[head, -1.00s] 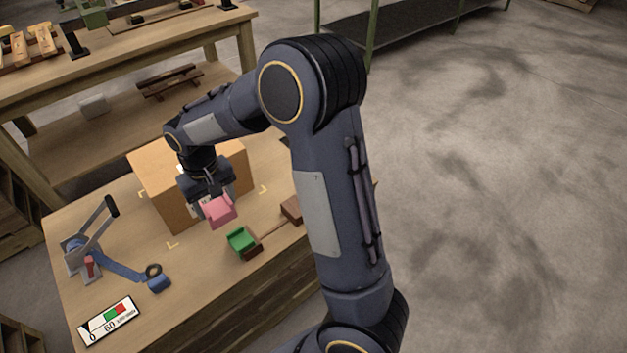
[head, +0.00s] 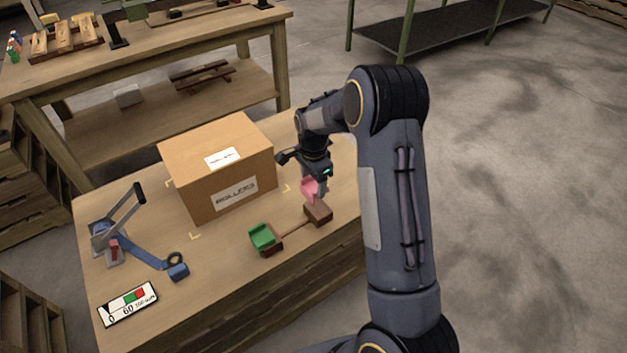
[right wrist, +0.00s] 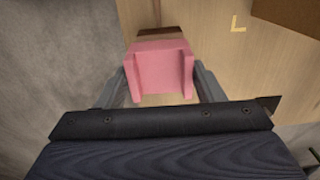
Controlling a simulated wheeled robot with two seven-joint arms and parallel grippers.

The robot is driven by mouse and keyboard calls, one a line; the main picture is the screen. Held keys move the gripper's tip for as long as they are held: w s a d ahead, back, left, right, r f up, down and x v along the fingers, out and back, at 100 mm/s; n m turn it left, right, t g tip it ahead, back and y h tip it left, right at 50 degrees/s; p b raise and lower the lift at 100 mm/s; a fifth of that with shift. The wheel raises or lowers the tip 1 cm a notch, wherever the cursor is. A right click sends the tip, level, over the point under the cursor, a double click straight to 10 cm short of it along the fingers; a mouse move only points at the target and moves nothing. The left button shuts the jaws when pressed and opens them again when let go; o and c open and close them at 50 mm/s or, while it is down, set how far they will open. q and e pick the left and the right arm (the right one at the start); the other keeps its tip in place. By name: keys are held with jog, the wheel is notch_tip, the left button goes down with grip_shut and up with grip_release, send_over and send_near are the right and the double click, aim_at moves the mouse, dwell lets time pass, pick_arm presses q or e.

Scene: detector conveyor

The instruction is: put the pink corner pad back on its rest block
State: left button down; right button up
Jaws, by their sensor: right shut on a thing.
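The pink corner pad (head: 308,190) is held between the fingers of my right gripper (head: 315,188), which is shut on it. In the right wrist view the pad (right wrist: 160,70) sits between both fingers. The brown rest block (head: 319,214) is on the table just below the pad in the head view; part of a brown block (right wrist: 160,32) shows beyond the pad in the wrist view. I cannot tell whether pad and block touch. A green corner pad (head: 262,236) sits on another brown block, joined by a thin bar. My left gripper is not in view.
A cardboard box (head: 200,190) stands on the table left of the right gripper, inside yellow corner marks. A blue and grey tape tool (head: 125,235) and a white gauge card (head: 128,304) lie at the left. The front middle of the table is clear.

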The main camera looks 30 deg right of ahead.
aim_at(313, 188)
jog(key=shift+f+b, duration=1.75)
jog(key=shift+f, duration=0.9)
jog(key=shift+f+b, duration=1.55)
jog(key=shift+f, duration=0.75)
jog(key=o, duration=1.1)
jog(key=shift+r, duration=0.15)
notch_tip(313, 188, up, 6)
jog(key=shift+r+p, duration=0.15)
jog(key=shift+p, duration=0.5)
jog(key=shift+r, duration=0.65)
